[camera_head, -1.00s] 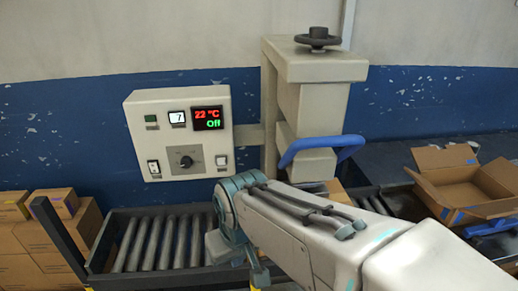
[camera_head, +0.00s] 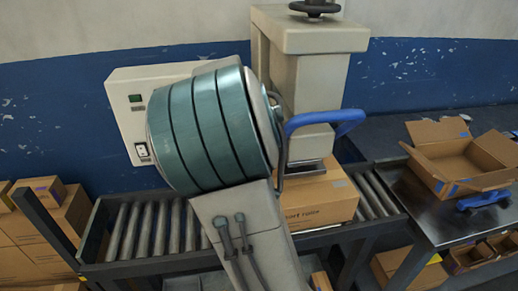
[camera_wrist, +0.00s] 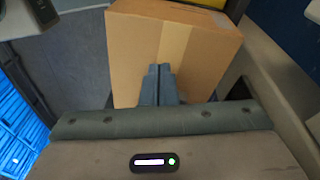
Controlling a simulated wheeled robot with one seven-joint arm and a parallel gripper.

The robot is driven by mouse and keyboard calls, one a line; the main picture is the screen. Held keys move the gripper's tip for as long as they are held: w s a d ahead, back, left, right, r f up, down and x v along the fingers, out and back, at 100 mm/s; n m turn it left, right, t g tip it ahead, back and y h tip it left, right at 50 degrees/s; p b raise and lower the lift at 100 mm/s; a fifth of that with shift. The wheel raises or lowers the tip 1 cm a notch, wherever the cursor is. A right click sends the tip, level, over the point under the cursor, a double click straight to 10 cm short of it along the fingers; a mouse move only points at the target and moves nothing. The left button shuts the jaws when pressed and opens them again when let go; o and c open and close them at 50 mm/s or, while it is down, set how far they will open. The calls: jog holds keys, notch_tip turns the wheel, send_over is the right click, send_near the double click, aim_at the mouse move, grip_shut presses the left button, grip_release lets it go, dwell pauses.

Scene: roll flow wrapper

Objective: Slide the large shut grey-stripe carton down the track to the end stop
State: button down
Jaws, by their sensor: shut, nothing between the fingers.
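A large shut brown carton (camera_head: 322,205) with dark printing and a greyish patch on its top sits on the roller track (camera_head: 130,232), beneath the press head. My arm hides its left part. In the wrist view a brown carton (camera_wrist: 200,45) with a paler tape stripe and a grey patch fills the upper middle; it looks like the same one. My gripper (camera_wrist: 160,70) is shut and empty, its fingertips in front of the carton's face; whether they touch it I cannot tell. In the head view my gripper is hidden. I cannot pick out the end stop.
A grey press (camera_head: 310,70) with a blue handle (camera_head: 335,120) stands over the track. A control box (camera_head: 125,105) is partly behind my arm. An open carton (camera_head: 465,160) lies on the right-hand table (camera_head: 400,185). Cartons (camera_head: 65,230) are stacked at left. Rollers left of my arm are bare.

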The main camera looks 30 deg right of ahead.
jog(key=f+m+b, duration=0.1)
jog(key=b, duration=0.1)
jog(key=w+d+m+h+b, duration=0.1)
jog(key=b, duration=0.1)
jog(key=f+m+b, duration=0.1)
jog(key=b, duration=0.1)
jog(key=shift+w+d+f, duration=0.25)
jog(key=shift+w+f, duration=0.1)
jog(key=shift+f+b, duration=0.5)
jog(key=shift+f, duration=1.1)
jog(key=shift+f, duration=0.5)
jog(key=shift+w+a+r, duration=0.1)
jog(key=shift+a+r, duration=0.05)
jog(key=shift+a, duration=0.2)
jog(key=w+a+p, duration=0.2)
jog(key=a+p, duration=0.1)
jog(key=a, duration=0.4)
jog(key=shift+a+p, duration=0.2)
jog(key=shift+p, duration=0.2)
jog(key=shift+w+a, duration=0.1)
